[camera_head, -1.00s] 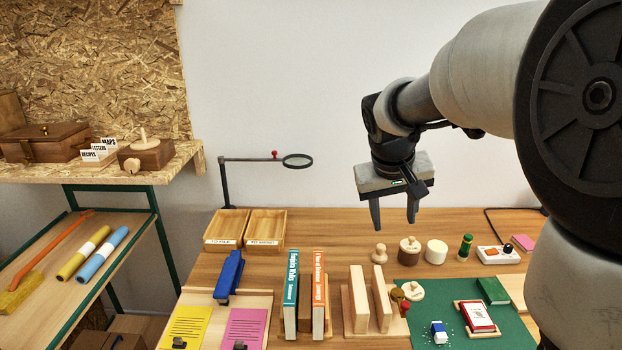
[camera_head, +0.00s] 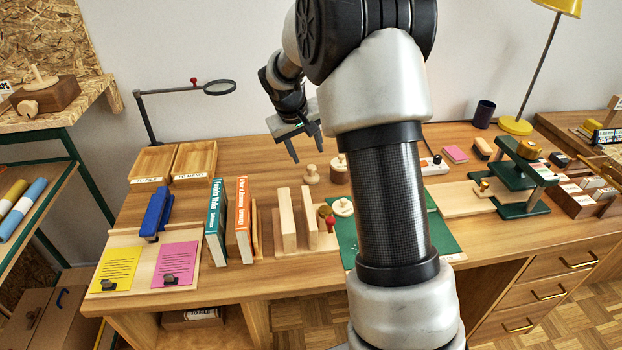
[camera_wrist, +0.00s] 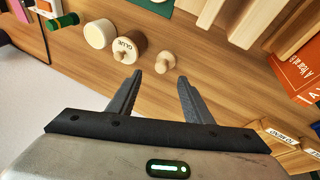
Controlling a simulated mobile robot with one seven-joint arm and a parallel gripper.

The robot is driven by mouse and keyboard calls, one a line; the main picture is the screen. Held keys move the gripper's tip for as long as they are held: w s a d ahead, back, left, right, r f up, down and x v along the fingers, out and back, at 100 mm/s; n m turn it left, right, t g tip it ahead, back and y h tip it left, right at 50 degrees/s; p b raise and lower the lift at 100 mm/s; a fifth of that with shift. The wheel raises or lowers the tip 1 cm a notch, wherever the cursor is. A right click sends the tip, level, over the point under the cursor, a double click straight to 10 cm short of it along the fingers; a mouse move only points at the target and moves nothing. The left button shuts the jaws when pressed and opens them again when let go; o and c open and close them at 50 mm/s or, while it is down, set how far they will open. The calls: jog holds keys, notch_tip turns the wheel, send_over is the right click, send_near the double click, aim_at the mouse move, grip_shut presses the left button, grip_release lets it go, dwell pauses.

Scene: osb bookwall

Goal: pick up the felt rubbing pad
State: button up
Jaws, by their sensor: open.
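No piece is clearly marked as the felt rubbing pad. A small pale turned-wood piece with a round knob (camera_head: 310,176) stands on the table and may be it; its underside is hidden. It also shows in the wrist view (camera_wrist: 165,63), just beyond and between my fingertips. My gripper (camera_head: 308,156) is open and empty, pointing down above and behind this piece in the head view. Its two dark fingers show apart in the wrist view (camera_wrist: 161,76), with nothing between them.
A brown glue pot (camera_wrist: 128,50) and a cream cylinder (camera_wrist: 98,34) stand beside the knobbed piece. Pale wooden uprights (camera_head: 287,220) and books (camera_head: 242,221) stand nearer the front. My arm hides part of the green mat (camera_head: 441,236).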

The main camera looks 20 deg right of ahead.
aim_at(311, 167)
jog(key=x, duration=0.2)
jog(key=b+x, duration=0.1)
jog(key=x, duration=0.2)
jog(key=b+x, duration=0.1)
jog(key=x, duration=0.2)
jog(key=shift+w+a, duration=0.1)
jog(key=shift+a, duration=0.2)
jog(key=shift+w+d+f, duration=0.15)
jog(key=shift+w+f, duration=0.05)
jog(key=shift+f, duration=0.1)
jog(key=c, duration=1.1)
